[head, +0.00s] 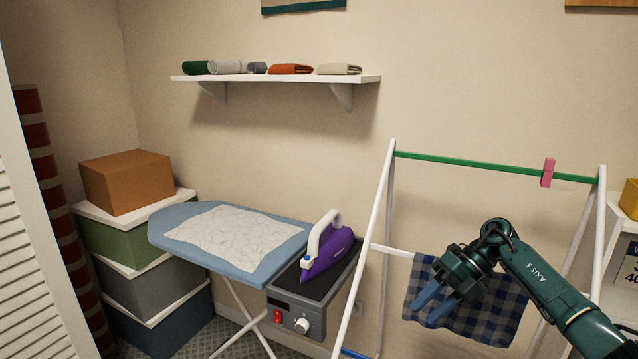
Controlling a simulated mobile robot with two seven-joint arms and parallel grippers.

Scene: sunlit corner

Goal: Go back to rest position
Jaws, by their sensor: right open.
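My right gripper (435,303) comes in from the lower right on a dark green arm. Its blue fingers are apart and nothing shows between them. It is in front of a dark checked cloth (505,318) that hangs on a lower rail of the white drying rack (380,205); I cannot tell whether the fingers touch the cloth. A pink clothespin (547,172) sits on the rack's green top bar (470,164). My left gripper is not in view.
A purple iron (328,258) stands on a grey unit at the end of the blue ironing board (180,225), which carries a crumpled white cloth (235,236). Stacked boxes (120,237) stand at left. A wall shelf (275,79) holds rolled towels.

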